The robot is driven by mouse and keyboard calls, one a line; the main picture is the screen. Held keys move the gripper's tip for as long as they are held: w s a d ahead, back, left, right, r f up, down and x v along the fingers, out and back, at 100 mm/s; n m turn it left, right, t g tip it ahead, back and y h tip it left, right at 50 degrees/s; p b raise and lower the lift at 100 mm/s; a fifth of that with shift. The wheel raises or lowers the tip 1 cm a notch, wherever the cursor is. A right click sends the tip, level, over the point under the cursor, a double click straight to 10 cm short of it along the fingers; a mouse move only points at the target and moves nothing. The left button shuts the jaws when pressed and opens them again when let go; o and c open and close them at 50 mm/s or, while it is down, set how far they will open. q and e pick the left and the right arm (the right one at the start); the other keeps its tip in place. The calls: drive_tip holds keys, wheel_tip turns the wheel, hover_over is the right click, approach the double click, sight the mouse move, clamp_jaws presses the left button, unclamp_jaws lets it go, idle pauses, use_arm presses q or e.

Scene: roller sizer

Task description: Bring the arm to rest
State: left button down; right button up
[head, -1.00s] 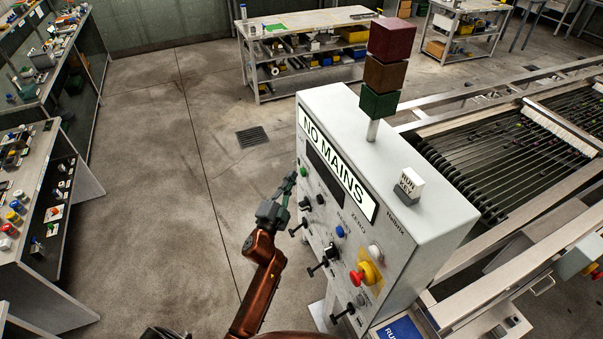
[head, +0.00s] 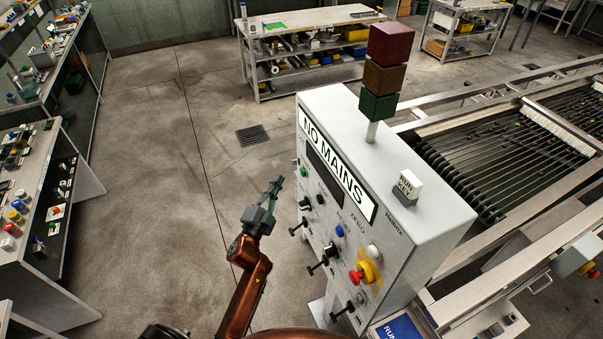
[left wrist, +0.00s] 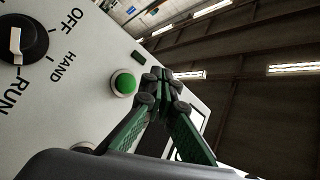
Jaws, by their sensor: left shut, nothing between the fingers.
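My left gripper (head: 275,187) is shut and empty. In the head view it is in the air just left of the grey control cabinet (head: 421,223), apart from its front panel. The copper-coloured arm comes up from the bottom of the view. In the left wrist view the closed green fingers (left wrist: 163,78) meet at their tips, with the panel's green button (left wrist: 124,83) to their left. A black selector knob (left wrist: 22,40) marked OFF, HAND and RUN shows at the upper left, its white pointer towards RUN. My right gripper is not in view.
The cabinet carries a NO MAINS sign (head: 337,170), a red emergency button (head: 356,277) and a stacked light tower (head: 385,72). The roller machine (head: 500,150) stands to the right. A cluttered bench (head: 35,225) is at the left. The floor between is clear.

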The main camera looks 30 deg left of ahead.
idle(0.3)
use_arm(q)
wheel_tip(320, 180, down, 29)
drive_tip(key=s+n+g+b, duration=0.2)
drive_tip(key=n+g, duration=0.1)
drive_tip(key=g, duration=0.2)
drive_tip(key=s+d+f+n+g+b, duration=0.1)
drive_tip(key=s+f+g, duration=0.1)
drive_tip(key=s+f, duration=0.35)
drive_tip(key=s+f+n+g, duration=0.1)
drive_tip(key=s+f, duration=0.1)
drive_tip(key=f, duration=0.7)
drive_tip(key=s+d+f+g+b, duration=0.15)
drive_tip(key=s+f, duration=0.25)
drive_tip(key=f, duration=0.4)
drive_tip(key=s+f+n+g, duration=0.2)
drive_tip(key=s+f+g, duration=0.3)
drive_tip(key=s+f, duration=1.2)
drive_tip(key=s+d+f+n+g+b, duration=0.1)
drive_tip(key=s+f, duration=0.4)
drive_tip(key=s, duration=0.8)
drive_tip(key=s+d+f+n+g+h+b, duration=0.1)
drive_tip(key=s+f+g, duration=0.3)
drive_tip(key=s, duration=0.8)
drive_tip(key=shift+s+d+f, duration=0.2)
drive_tip(key=shift+s+f, duration=0.2)
drive_tip(key=shift+f, duration=0.25)
